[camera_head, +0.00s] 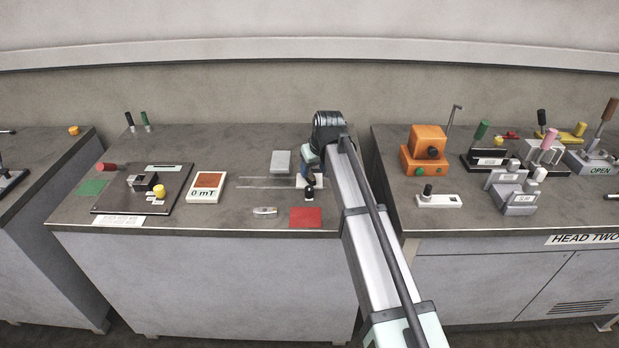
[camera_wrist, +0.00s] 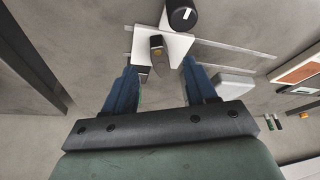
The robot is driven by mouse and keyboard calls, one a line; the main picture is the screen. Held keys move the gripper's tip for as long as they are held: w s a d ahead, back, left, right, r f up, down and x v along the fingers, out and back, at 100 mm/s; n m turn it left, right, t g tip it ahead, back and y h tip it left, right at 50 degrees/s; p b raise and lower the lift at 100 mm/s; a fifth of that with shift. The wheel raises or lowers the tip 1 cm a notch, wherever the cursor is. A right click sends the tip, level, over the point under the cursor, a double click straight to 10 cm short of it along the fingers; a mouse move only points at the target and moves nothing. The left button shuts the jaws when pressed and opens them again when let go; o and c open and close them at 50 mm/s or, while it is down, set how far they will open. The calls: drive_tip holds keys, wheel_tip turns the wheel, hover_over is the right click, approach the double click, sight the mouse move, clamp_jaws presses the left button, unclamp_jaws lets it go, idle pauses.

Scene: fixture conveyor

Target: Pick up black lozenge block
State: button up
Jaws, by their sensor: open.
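My gripper (camera_wrist: 160,72) is open, with its blue fingers pointing down at the table; in the head view it (camera_head: 311,170) is over the right part of the middle table. No contact with either finger is visible.
A black knob (camera_wrist: 182,15) stands close to the block; it also shows in the head view (camera_head: 309,191). A clear rail (camera_head: 265,182), a grey block (camera_head: 281,161) and a red square (camera_head: 306,218) are near. The "0 mT" meter (camera_head: 206,187) stands left. Bare tabletop lies between them.

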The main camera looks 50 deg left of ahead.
sight(311, 176)
drive_tip(key=x, duration=0.4)
drive_tip(key=shift+w+a+f, duration=0.15)
drive_tip(key=shift+f, duration=0.05)
clamp_jaws()
idle(0.3)
